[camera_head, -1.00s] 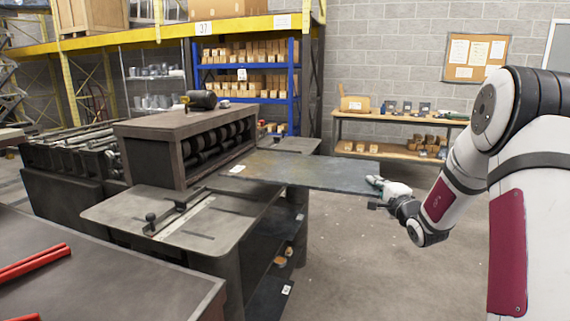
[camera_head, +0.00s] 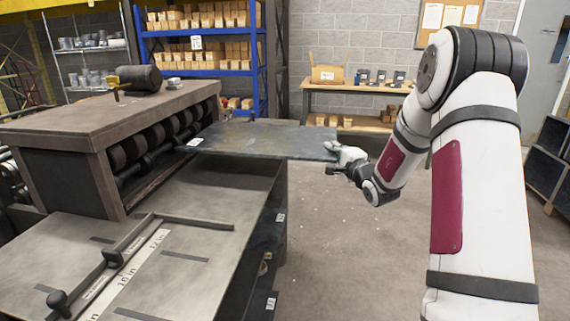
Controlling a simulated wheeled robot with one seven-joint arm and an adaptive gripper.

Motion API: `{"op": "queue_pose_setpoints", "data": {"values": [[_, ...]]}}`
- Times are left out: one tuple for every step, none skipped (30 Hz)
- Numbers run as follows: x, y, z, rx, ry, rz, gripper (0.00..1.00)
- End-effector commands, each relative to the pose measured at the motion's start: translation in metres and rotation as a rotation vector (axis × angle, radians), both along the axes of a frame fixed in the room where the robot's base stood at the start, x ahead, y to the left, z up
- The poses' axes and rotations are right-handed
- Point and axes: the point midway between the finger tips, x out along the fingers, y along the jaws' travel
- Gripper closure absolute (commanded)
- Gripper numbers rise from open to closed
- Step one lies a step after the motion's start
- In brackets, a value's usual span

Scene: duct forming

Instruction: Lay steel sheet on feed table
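The steel sheet (camera_head: 262,141) is a flat, dark grey plate with a white label near its left end. It is level, with its left end close to the rollers of the forming machine (camera_head: 101,139). My gripper (camera_head: 335,148) is at the sheet's right edge and appears closed on it; the fingertips are small in view. The feed table (camera_head: 195,225) is the grey surface in front of the rollers, with a fence and a ruler strip marked in inches. The sheet is over its far part. I cannot tell whether the sheet touches the table.
A mallet-like black tool (camera_head: 139,79) lies on top of the machine. A blue shelf (camera_head: 200,42) with boxes and a wooden bench (camera_head: 350,95) stand at the back. Dark panels (camera_head: 549,165) lean at the right. The floor (camera_head: 345,240) right of the table is clear.

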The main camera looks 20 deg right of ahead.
Motion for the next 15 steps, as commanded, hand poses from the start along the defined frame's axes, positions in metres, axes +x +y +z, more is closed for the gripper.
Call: {"op": "queue_pose_setpoints", "data": {"values": [[0.0, -0.001, -0.009, 0.006, 0.0, -0.001, 1.0], [0.0, -0.001, -0.015, 0.006, 0.001, -0.002, 1.0], [0.0, -0.001, -0.022, 0.006, 0.0, -0.002, 1.0], [0.0, -0.001, -0.027, 0.007, -0.001, -0.002, 1.0], [0.0, -0.001, -0.032, 0.006, 0.0, -0.002, 1.0], [0.0, -0.001, -0.038, 0.005, 0.0, -0.002, 1.0], [0.0, -0.001, -0.042, 0.006, -0.001, -0.002, 1.0], [0.0, -0.001, -0.045, 0.005, -0.002, -0.002, 1.0], [0.0, 0.0, -0.048, 0.004, -0.003, -0.001, 1.0], [0.0, 0.0, -0.05, 0.004, -0.003, -0.001, 1.0], [0.0, 0.0, -0.052, 0.003, -0.003, -0.001, 1.0], [0.0, 0.0, -0.053, 0.003, -0.003, -0.001, 1.0], [0.0, 0.0, -0.055, 0.003, -0.003, -0.001, 1.0], [0.0, 0.0, -0.056, 0.003, -0.003, -0.001, 1.0], [0.0, 0.0, -0.059, 0.003, -0.003, -0.001, 1.0]]}}
